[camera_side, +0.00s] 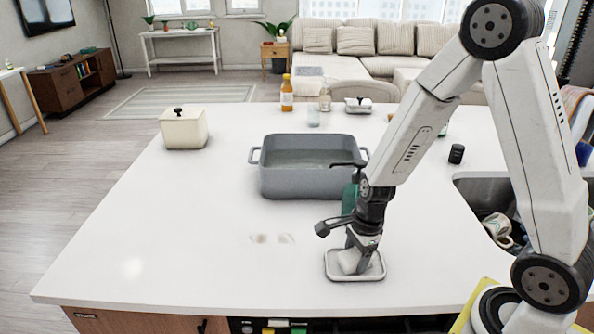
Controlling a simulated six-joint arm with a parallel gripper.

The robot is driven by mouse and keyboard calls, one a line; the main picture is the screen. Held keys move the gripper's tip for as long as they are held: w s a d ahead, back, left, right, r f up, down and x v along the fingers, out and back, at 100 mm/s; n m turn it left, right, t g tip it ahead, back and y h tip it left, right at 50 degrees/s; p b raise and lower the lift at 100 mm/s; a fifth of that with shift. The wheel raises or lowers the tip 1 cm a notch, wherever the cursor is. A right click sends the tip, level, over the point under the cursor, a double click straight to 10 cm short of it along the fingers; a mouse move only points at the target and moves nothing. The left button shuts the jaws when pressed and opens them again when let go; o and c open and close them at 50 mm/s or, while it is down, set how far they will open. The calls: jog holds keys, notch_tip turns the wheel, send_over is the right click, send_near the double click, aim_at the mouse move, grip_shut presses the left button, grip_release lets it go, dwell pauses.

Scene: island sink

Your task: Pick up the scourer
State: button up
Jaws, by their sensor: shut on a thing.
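My gripper (359,257) points down over a small shallow pale dish (374,276) on the white counter, right of centre near the front. It is shut on a pale, whitish block in the dish, which I take to be the scourer (349,262). The gripper hides part of the block. I cannot tell whether the block touches the dish floor or is slightly raised.
A grey two-handled basin (300,181) stands behind the dish. A dark green bottle (349,197) is partly hidden behind my gripper. A sink (487,196) with a mug (497,228) is at right. The counter's left front is clear.

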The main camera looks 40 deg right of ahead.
aim_at(350, 251)
jog(key=shift+r, duration=0.15)
jog(key=shift+r, duration=4.85)
jog(key=o, duration=0.8)
jog(key=c, duration=0.6)
jog(key=shift+o, duration=0.2)
jog(key=shift+w+a, duration=0.15)
jog(key=shift+w, duration=0.6)
jog(key=w+a+f, duration=0.1)
jog(key=w+a, duration=0.4)
jog(key=w, duration=0.6)
jog(key=w+a+f, duration=0.1)
jog(key=w+a, duration=0.5)
jog(key=w, duration=0.5)
jog(key=shift+w+f, duration=0.3)
